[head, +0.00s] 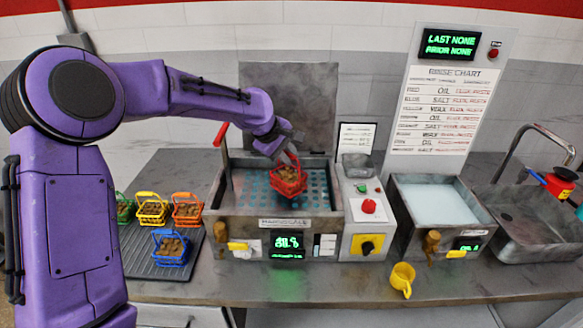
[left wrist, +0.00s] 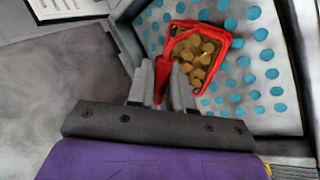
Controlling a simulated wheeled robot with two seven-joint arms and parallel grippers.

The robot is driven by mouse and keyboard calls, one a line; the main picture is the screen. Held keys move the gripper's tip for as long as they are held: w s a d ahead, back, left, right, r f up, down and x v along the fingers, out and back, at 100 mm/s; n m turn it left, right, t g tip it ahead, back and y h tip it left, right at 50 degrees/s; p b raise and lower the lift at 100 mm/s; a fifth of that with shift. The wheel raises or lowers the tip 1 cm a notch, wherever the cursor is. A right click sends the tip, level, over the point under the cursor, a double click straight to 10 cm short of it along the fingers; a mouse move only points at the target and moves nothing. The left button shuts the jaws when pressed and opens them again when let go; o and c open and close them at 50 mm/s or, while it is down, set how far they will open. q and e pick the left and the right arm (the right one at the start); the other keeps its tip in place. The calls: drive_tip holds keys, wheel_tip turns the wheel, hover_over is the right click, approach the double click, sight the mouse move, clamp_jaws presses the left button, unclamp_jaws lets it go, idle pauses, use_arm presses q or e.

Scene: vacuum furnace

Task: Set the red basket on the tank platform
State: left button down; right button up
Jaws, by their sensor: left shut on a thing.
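The red basket (head: 289,181) hangs from my left gripper (head: 281,150), over the perforated platform of the tank (head: 240,190). It holds brown round pieces. In the left wrist view the red basket (left wrist: 192,52) shows with its handle between the two grey fingers of my left gripper (left wrist: 168,85), which are shut on it. The platform (left wrist: 265,70) with its blue-showing holes lies beneath and around the basket. I cannot tell whether the basket's bottom touches the platform. My right gripper is not in view.
Green (head: 125,208), yellow (head: 152,209), orange (head: 187,209) and blue (head: 171,248) baskets stand on a dark mat at the left. The tank's lid (head: 290,100) stands open behind. A control panel (head: 368,215), a second basin (head: 435,203), a sink (head: 530,222) and a yellow cup (head: 402,279) are at the right.

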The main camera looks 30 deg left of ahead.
sight(289, 170)
use_arm(q)
drive_tip(key=shift+w+f+b, duration=0.2)
drive_tip(key=shift+f+b, duration=0.25)
drive_tip(key=shift+f, duration=0.75)
drive_tip(key=shift+w, duration=0.4)
drive_tip(key=c, duration=1.3)
unclamp_jaws()
drive_tip(key=shift+o, duration=1.4)
drive_tip(key=shift+s+r, duration=0.1)
drive_tip(key=shift+s, duration=0.35)
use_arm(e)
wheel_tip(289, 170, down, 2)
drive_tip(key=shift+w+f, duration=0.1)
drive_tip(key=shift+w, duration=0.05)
